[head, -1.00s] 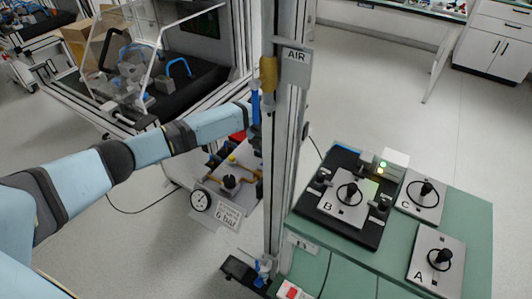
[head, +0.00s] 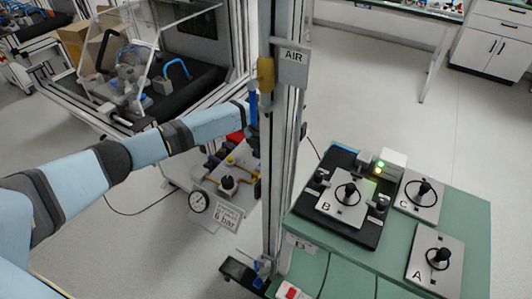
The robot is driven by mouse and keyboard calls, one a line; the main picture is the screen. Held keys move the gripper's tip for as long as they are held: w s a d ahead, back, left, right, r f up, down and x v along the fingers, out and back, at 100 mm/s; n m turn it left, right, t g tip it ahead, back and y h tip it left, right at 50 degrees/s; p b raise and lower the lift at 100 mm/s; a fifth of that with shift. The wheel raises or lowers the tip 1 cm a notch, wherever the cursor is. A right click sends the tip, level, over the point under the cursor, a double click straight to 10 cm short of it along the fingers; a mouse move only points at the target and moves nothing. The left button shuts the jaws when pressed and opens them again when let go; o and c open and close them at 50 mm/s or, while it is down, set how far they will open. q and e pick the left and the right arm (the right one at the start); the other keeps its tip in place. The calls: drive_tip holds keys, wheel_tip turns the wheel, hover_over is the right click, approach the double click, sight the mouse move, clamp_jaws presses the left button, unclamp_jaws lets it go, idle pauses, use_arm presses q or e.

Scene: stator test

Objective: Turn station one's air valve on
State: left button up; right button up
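The air valve (head: 265,72) is a brass-coloured body on the upright metal post, beside a grey sign (head: 294,62) reading AIR. Its blue handle (head: 253,100) hangs straight down along the post. My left arm reaches in from the left, and its dark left gripper (head: 252,136) is at the post by the handle's lower end. The fingers are small and partly hidden, so I cannot tell whether they touch or grip the handle. My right gripper is not in view.
A pressure gauge (head: 199,202) and a "6 bar" label (head: 226,217) sit low behind the post. A green bench (head: 463,218) at right carries plates marked A, B and C. Open floor lies behind the bench. A clear-guarded machine (head: 133,60) stands at upper left.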

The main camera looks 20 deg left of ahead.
use_arm(q)
wheel_tip(320, 180, up, 13)
drive_tip(key=a, duration=0.2)
drive_tip(key=shift+w+a+p, duration=0.15)
drive_tip(key=shift+a+p, duration=0.1)
drive_tip(key=shift+p, duration=0.1)
